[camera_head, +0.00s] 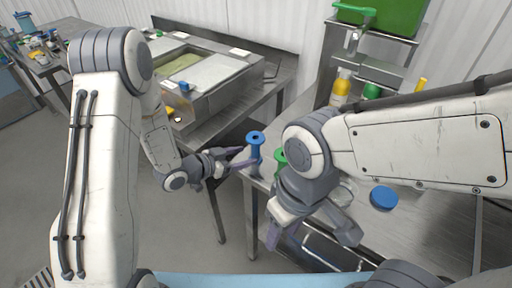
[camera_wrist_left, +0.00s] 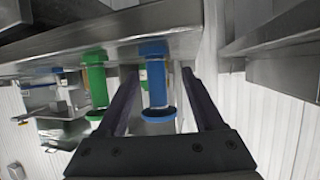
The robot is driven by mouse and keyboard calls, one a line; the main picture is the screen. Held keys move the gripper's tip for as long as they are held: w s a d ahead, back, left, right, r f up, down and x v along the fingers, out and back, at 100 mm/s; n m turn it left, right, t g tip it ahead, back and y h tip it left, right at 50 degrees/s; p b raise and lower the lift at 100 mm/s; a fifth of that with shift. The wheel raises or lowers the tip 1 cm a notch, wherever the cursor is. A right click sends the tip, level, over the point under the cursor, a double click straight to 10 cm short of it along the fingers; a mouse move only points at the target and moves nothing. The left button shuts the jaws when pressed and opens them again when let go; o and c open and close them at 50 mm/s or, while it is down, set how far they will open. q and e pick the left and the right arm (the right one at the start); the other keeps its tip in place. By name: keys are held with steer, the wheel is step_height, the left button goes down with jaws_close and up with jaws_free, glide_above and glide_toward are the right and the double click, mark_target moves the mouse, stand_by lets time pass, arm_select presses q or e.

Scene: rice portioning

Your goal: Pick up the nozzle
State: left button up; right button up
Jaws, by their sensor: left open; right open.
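A blue spool-shaped nozzle (camera_head: 255,146) stands upright near the corner of the steel table. A green nozzle (camera_head: 280,158) stands beside it, partly hidden by my right arm. My left gripper (camera_head: 240,159) is open at the blue nozzle. In the left wrist view, whose picture is upside down, the blue nozzle (camera_wrist_left: 156,88) shows between the two open fingers of my left gripper (camera_wrist_left: 159,74). I cannot tell whether they touch it. The green nozzle (camera_wrist_left: 96,88) is outside the fingers, to the left. My right gripper (camera_head: 308,236) is open and empty near the table's front edge.
A blue round object (camera_head: 383,198) lies on the steel table (camera_head: 425,228). A yellow bottle (camera_head: 341,90) stands at the back, below a shelf with a green bin (camera_head: 385,14). A steel counter with food wells (camera_head: 208,84) is behind my left arm. A gap separates the tables.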

mark_target(253, 155)
arm_select(q)
steer(key=x, duration=0.1)
steer(key=p+x, duration=0.1)
steer(key=x, duration=0.1)
steer(key=shift+d+f, duration=0.1)
steer(key=shift+d, duration=0.5)
steer(key=shift+w+d+f, duration=0.3)
steer(key=shift+w+d, duration=0.05)
jaws_close()
steer(key=shift+r, duration=0.15)
